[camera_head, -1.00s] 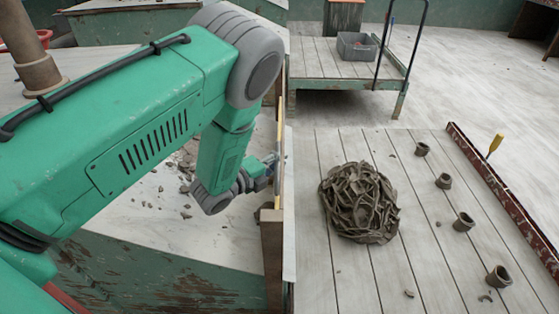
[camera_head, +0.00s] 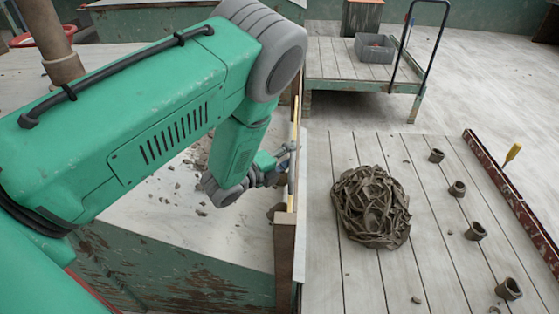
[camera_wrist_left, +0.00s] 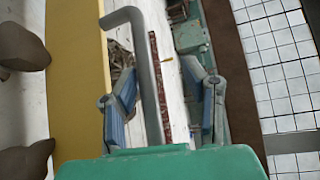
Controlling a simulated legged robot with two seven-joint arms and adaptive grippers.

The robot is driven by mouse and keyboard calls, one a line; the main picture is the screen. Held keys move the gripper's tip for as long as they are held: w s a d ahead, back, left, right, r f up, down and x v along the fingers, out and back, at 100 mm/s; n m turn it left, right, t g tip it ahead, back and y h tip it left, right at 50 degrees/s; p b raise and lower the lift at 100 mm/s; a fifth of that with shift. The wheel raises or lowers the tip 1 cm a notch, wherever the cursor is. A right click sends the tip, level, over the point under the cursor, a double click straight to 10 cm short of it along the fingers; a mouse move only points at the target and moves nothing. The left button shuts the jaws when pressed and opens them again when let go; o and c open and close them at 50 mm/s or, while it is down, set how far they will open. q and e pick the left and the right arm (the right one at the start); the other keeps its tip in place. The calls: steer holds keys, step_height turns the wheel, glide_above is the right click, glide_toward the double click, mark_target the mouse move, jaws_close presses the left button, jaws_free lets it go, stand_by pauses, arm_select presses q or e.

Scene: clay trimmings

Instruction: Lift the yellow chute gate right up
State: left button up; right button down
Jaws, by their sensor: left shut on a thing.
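The yellow chute gate (camera_head: 294,150) shows nearly edge-on in the head view, upright in a brown wooden frame between the two worktops. In the left wrist view its yellow face (camera_wrist_left: 76,85) fills a tall band at left, with a bent grey handle (camera_wrist_left: 152,85) standing out from it. My left gripper (camera_head: 284,158) is at the gate's handle. In the wrist view its blue-grey fingers (camera_wrist_left: 166,108) lie on either side of the handle bar, shut on it. The exact contact is hard to see. My right gripper is not in view.
A heap of clay trimmings (camera_head: 371,207) lies on the plank table right of the gate, with several small clay pots (camera_head: 457,189) beyond it. Clay scraps (camera_head: 198,160) lie on the left worktop. A trolley (camera_head: 340,62) carries a grey bin (camera_head: 375,48).

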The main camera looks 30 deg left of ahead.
arm_select(q)
steer(key=v, duration=1.1)
steer(key=shift+s, duration=0.25)
